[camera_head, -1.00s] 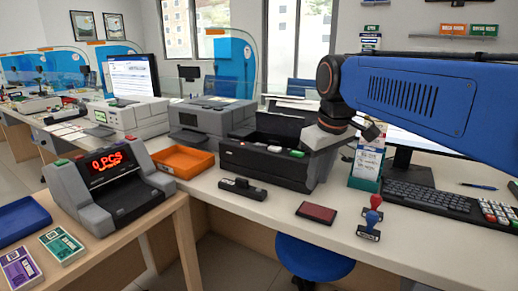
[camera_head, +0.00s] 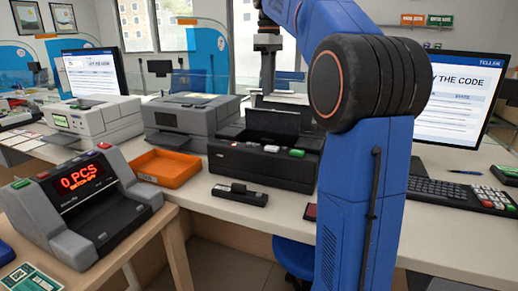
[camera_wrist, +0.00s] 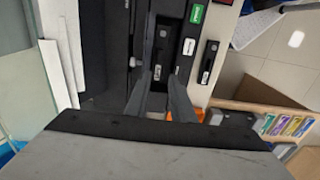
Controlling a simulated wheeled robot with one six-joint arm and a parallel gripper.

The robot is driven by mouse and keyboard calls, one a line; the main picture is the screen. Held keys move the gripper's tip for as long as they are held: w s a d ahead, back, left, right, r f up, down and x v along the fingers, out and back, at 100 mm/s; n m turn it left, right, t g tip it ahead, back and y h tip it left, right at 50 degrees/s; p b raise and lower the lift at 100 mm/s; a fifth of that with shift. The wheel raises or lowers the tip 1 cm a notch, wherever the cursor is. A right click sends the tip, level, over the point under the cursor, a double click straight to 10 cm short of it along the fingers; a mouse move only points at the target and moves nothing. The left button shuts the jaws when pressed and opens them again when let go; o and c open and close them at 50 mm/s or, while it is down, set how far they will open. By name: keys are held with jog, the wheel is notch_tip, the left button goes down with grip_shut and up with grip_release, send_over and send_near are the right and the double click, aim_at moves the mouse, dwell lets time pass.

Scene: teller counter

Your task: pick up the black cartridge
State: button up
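A black cartridge (camera_head: 240,194) lies on the light counter in front of the black printer (camera_head: 262,162). In the wrist view the black cartridge (camera_wrist: 208,62) shows with a small pale label, right of the printer's buttons. Another black labelled piece (camera_wrist: 163,42) shows in the printer's open bay. My gripper (camera_head: 266,88) points down above and behind the printer in the head view. In the wrist view my gripper (camera_wrist: 159,74) has its fingers apart over the dark printer, with nothing between them. The cartridge is to the right of the fingers there, untouched.
An orange tray (camera_head: 166,168) stands left of the cartridge. A banknote counter (camera_head: 82,205) stands on the lower wooden table. A dark red pad (camera_head: 310,212) is partly hidden by my arm. The keyboard (camera_head: 440,190) and monitor stand at right.

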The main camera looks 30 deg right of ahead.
notch_tip(320, 180, down, 17)
jog(key=shift+f, duration=0.15)
dwell(0.7)
grip_shut()
